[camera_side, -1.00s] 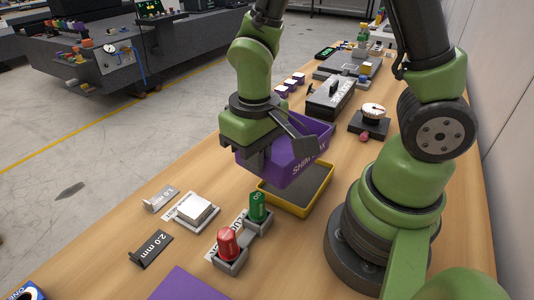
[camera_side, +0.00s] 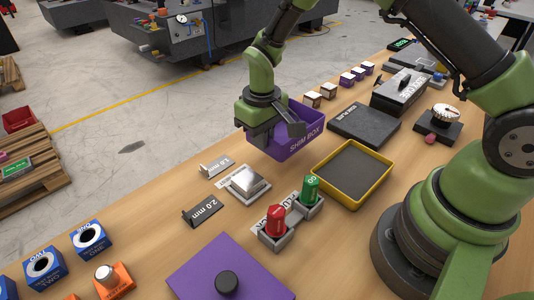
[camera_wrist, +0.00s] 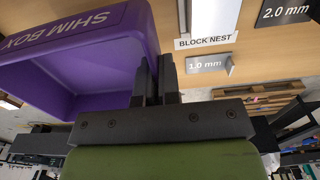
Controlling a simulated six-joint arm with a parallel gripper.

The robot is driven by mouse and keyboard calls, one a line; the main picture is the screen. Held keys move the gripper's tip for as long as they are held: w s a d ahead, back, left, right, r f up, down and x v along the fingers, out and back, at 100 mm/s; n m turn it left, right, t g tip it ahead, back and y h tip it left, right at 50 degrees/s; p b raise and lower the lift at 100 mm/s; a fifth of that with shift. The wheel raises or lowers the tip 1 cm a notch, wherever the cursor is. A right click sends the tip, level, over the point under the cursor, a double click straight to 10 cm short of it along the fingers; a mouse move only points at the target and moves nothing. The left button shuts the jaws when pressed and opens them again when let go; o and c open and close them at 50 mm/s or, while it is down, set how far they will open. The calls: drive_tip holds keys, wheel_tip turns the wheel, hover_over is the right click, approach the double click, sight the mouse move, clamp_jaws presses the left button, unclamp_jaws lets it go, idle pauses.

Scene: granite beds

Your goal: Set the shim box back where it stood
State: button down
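The purple shim box (camera_side: 307,141) is near the far-left edge of the wooden bench, left of a black slab and up-left of the yellow-rimmed tray. Its white lettering faces the side camera. My gripper (camera_side: 262,136) is at its left end. In the wrist view, the fingers (camera_wrist: 158,82) are closed at the wall of the shim box (camera_wrist: 95,50), whose visible inside looks empty. I cannot tell whether the box bottom touches the bench. A purple lid-like plate (camera_side: 190,272) with a black knob lies at the front.
The yellow-rimmed tray (camera_side: 318,173) is empty. The black slab (camera_side: 364,124) lies beyond it. A silver block (camera_side: 247,184), 1.0 mm and 2.0 mm tags, and a red and green cylinder holder (camera_side: 272,240) stand in front of the box. Small blocks (camera_side: 312,99) line the far edge.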

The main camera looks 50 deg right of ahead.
drive_tip(key=shift+f, duration=2.5)
drive_tip(key=shift+f, duration=0.15)
drive_tip(key=c, duration=1.3)
unclamp_jaws()
drive_tip(key=shift+c, duration=0.2)
drive_tip(key=r, duration=1.3)
drive_tip(key=shift+s, duration=0.2)
wheel_tip(320, 180, up, 8)
drive_tip(key=m+t, duration=0.1)
drive_tip(key=t, duration=0.1)
hover_over(262, 169)
drive_tip(key=s, duration=0.4)
drive_tip(key=s+d+r+m+t+y, duration=0.1)
drive_tip(key=s+r+m+t+y, duration=0.15)
drive_tip(key=s+r, duration=0.65)
drive_tip(key=s+t, duration=0.2)
drive_tip(key=s, duration=0.5)
drive_tip(key=shift+s+d, duration=0.15)
drive_tip(key=shift+s, duration=0.2)
